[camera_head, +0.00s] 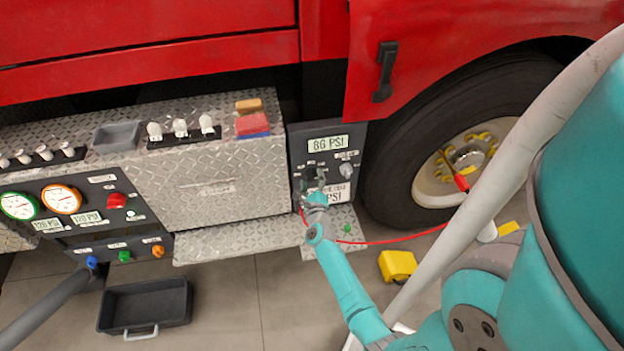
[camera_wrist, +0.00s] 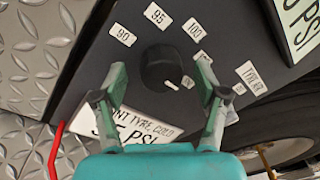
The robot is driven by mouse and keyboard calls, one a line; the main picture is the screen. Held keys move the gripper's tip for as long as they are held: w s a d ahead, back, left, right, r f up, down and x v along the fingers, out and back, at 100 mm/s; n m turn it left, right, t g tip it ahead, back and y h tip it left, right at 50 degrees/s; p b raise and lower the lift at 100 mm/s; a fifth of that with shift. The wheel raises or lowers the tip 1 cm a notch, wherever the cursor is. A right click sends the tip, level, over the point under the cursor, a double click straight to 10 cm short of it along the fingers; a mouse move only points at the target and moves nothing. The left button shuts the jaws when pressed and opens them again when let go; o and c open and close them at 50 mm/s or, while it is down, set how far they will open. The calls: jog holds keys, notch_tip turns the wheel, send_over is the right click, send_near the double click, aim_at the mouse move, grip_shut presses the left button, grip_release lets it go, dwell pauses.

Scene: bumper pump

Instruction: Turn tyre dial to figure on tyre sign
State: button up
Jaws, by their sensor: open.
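The tyre dial is a round black knob (camera_wrist: 163,66) on the dark panel, with a short white mark toward its lower right. Labels 90, 95 and 100 arc above it; those at the right are partly hidden. My gripper (camera_wrist: 160,82) is open, with one finger on each side of the knob; I cannot tell whether they touch it. In the head view, my gripper (camera_head: 313,181) covers the dial. The tyre sign (camera_wrist: 146,126) lies below the dial, reading "TYRE, COLD" and "PSI", its figure partly covered by my left finger. It also shows in the head view (camera_head: 333,195).
A display reading 86 PSI (camera_head: 328,144) and a grey knob (camera_head: 346,170) are on the same panel. A red hose (camera_head: 400,239) runs to the wheel (camera_head: 465,160). A diamond-plate step (camera_head: 240,240) is left, a yellow chock (camera_head: 397,265) on the floor.

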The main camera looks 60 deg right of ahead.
jog(key=shift+w+d, duration=0.2)
jog(key=shift+d, duration=0.05)
jog(key=c, duration=1.2)
jog(key=shift+o, duration=0.2)
